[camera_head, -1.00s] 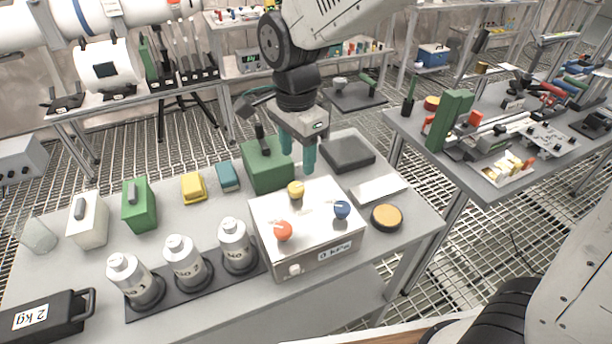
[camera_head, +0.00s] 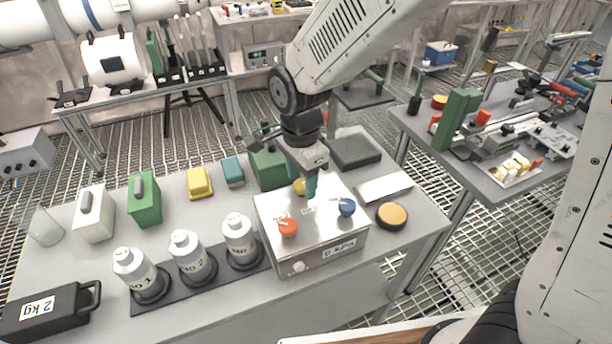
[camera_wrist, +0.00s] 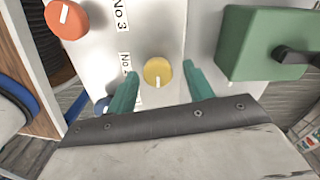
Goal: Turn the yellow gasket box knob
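The gasket box (camera_head: 330,249) is a silver metal box with three knobs on top, standing on the grey table. The yellow knob (camera_head: 299,186) is at its back edge, partly hidden by my gripper in the head view. In the wrist view the yellow knob (camera_wrist: 157,71) sits between my two teal fingers, with a gap on each side. My gripper (camera_wrist: 160,85) is open, pointing down over the box. The orange-red knob (camera_head: 288,227) is at the front left and the blue knob (camera_head: 346,207) at the right. Labels stand beside the knobs.
A green box (camera_head: 268,168) with a black handle stands just behind the gasket box. White bottles (camera_head: 240,241) stand in a black rack at the left. An amber disc (camera_head: 391,216) and a light flat plate (camera_head: 384,188) lie at the right.

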